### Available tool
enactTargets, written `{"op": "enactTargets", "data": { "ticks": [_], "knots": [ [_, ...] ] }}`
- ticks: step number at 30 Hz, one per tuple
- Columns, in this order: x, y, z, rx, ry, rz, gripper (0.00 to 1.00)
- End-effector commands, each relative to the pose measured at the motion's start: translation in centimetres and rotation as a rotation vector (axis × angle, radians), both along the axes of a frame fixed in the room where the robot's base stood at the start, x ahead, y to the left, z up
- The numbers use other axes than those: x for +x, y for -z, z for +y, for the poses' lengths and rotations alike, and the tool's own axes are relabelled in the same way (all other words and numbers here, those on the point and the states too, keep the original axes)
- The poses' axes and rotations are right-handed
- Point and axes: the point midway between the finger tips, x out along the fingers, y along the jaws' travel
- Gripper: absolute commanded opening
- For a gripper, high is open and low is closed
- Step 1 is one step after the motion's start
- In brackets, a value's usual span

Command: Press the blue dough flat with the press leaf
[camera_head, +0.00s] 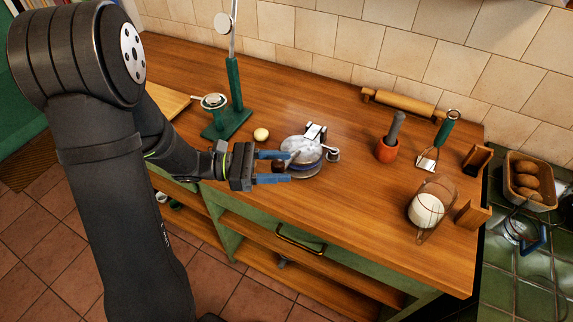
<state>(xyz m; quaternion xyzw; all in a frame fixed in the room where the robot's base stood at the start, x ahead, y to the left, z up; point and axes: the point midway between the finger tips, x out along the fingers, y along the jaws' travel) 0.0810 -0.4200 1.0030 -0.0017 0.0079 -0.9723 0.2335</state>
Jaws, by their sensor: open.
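The press (302,150) stands on the wooden counter, a round metal tool with a pale hinge block at its back. Its upper leaf (297,146) appears lowered over the base, though its exact angle is hard to tell. A thin bluish band shows at the edge below the leaf; I cannot tell whether it is the blue dough, which is otherwise hidden. My gripper (288,166) reaches in from the left with its blue fingers open. A dark brown knob (278,165) at the press's near left side shows between the fingers; contact cannot be told.
A pale ball (261,134) and a green stand (234,97) are behind my gripper. The counter's front middle is clear.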

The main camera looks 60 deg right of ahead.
Motion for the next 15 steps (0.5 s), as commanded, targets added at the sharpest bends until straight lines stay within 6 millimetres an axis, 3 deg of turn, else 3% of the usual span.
{"op": "enactTargets", "data": {
  "ticks": [6,15],
  "knots": [
    [-1.6,0.0,-0.8,0.001,0.001,0.0,0.5],
    [-1.9,0.0,-0.9,0.0,0.0,0.0,0.5]
  ]
}}
